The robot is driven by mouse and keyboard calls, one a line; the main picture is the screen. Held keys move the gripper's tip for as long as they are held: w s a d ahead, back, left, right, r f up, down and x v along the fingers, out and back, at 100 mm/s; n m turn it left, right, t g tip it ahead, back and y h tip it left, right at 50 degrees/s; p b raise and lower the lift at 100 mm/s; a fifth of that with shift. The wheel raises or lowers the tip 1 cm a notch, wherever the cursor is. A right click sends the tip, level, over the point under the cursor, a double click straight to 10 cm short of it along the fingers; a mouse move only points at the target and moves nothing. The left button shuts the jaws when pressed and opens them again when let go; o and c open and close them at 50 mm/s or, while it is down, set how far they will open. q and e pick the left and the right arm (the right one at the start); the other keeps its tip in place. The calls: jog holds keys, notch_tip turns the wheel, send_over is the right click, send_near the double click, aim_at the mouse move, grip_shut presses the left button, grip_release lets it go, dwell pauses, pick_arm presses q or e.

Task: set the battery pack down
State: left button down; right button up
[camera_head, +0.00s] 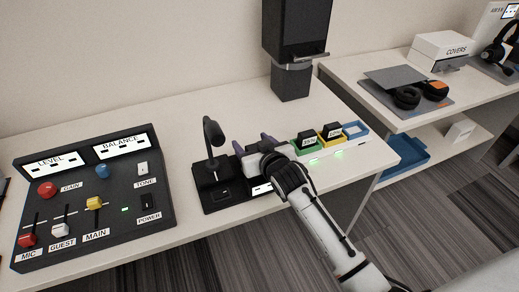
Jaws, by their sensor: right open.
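My right gripper (253,143) reaches in from the lower right over the table, its two purple fingers apart. It is just right of the black stand and left of the charger's green bay. The wrist hides what lies beneath and between the fingers. Two dark, labelled blocks that look like battery packs stand in the charger: one in the green bay (308,138), one in the yellow bay (333,130). Green lights glow on the charger's front. My left gripper is not in view.
A black stand (212,160) with an upright post is close left of my gripper. A control panel (95,195) fills the table's left. A tall dark dispenser (292,50) stands behind. Headphones (407,97) lie on a grey mat on the right-hand table.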

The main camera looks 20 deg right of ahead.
jog(key=v, duration=1.1)
jog(key=shift+r+p, duration=0.1)
jog(key=shift+p, duration=0.3)
